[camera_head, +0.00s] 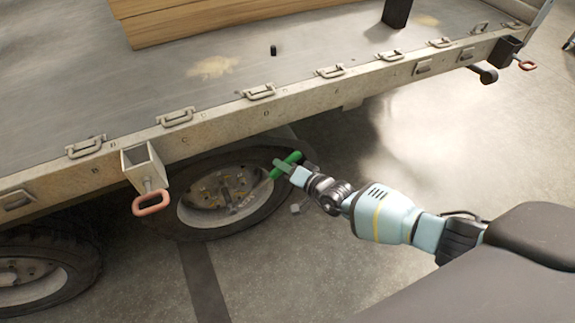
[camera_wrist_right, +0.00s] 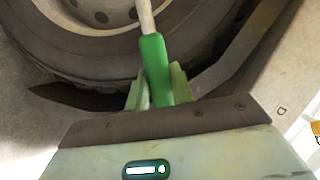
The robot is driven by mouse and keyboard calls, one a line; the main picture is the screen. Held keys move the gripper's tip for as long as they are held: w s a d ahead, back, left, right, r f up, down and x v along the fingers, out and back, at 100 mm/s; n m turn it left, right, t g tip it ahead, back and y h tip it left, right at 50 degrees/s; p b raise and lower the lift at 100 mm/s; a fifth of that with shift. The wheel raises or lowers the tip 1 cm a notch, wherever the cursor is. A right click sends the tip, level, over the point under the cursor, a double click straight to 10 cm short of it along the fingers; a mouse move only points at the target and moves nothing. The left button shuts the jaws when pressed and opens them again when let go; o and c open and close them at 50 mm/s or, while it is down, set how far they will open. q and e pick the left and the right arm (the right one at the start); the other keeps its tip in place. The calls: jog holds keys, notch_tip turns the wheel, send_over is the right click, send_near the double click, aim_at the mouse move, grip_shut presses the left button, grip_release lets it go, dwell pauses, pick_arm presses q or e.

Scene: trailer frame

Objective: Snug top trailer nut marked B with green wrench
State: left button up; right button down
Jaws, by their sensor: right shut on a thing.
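My right gripper (camera_head: 291,168) is shut on the green handle of the wrench (camera_head: 287,164). In the right wrist view the green handle (camera_wrist_right: 155,65) stands between the fingers of the right gripper (camera_wrist_right: 157,90), and its pale metal shaft runs up toward the wheel. In the head view the shaft reaches toward the wheel hub (camera_head: 218,190), where several yellowish nuts show. The wrench's far end is too small to tell whether it touches a nut. I cannot read a B by the nuts. My left gripper is not in view.
The trailer bed (camera_head: 200,90) with its side rail and latches overhangs the wheel. A bracket with a red handle (camera_head: 151,203) hangs left of the tire (camera_head: 265,205). A second wheel (camera_head: 30,280) is at lower left. Open floor (camera_head: 330,260) lies to the right.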

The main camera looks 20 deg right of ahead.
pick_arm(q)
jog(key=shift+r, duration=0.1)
pick_arm(e)
jog(key=shift+r, duration=0.2)
